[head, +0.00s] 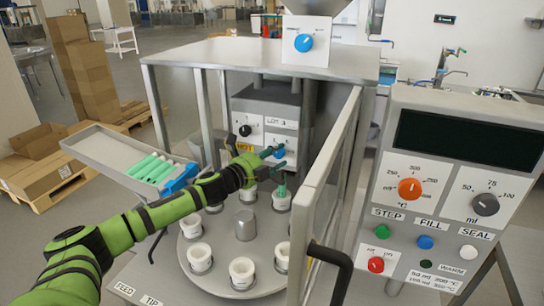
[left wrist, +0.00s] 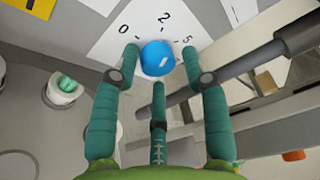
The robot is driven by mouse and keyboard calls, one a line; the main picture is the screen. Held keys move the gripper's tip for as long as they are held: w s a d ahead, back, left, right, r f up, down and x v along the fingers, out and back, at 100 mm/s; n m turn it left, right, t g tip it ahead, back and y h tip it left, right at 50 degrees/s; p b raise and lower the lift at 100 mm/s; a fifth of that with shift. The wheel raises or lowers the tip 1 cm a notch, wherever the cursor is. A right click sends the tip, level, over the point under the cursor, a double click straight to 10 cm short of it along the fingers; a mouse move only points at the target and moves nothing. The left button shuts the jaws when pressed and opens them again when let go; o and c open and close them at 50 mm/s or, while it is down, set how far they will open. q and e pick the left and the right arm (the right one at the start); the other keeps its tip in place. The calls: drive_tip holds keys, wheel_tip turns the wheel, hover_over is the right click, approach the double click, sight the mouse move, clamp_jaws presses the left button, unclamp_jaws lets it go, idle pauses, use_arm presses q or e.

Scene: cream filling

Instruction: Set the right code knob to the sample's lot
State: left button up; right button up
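The right code knob is blue. In the head view the knob (head: 279,150) sits on the white plate of the machine's grey box. In the left wrist view the knob (left wrist: 157,58) is on a dial with a 0, a 2 and a 5, with a white mark on its face. My left gripper (head: 272,158) is at the knob, its fingers (left wrist: 161,52) spread around it with small gaps at both sides. A black left knob (head: 245,130) is beside it. A LOT label (head: 275,121) is above; its last character is too small to read surely. My right gripper is not in view.
A round turntable (head: 245,252) with several white cups stands below the gripper. An open door frame with a dark handle (head: 330,256) is at the right. A tray (head: 95,145) with green tubes is at the left, a control panel (head: 425,215) at the far right.

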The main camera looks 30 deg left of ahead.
use_arm(q)
drive_tip(key=shift+d, duration=0.1)
drive_tip(key=shift+s, duration=0.1)
drive_tip(key=shift+s+a+f, duration=0.1)
drive_tip(key=shift+s+a, duration=0.2)
drive_tip(key=shift+s, duration=0.35)
drive_tip(key=s+r, duration=0.1)
drive_tip(key=s, duration=0.9)
drive_tip(key=shift+s+a, duration=0.15)
drive_tip(key=shift+a, duration=0.25)
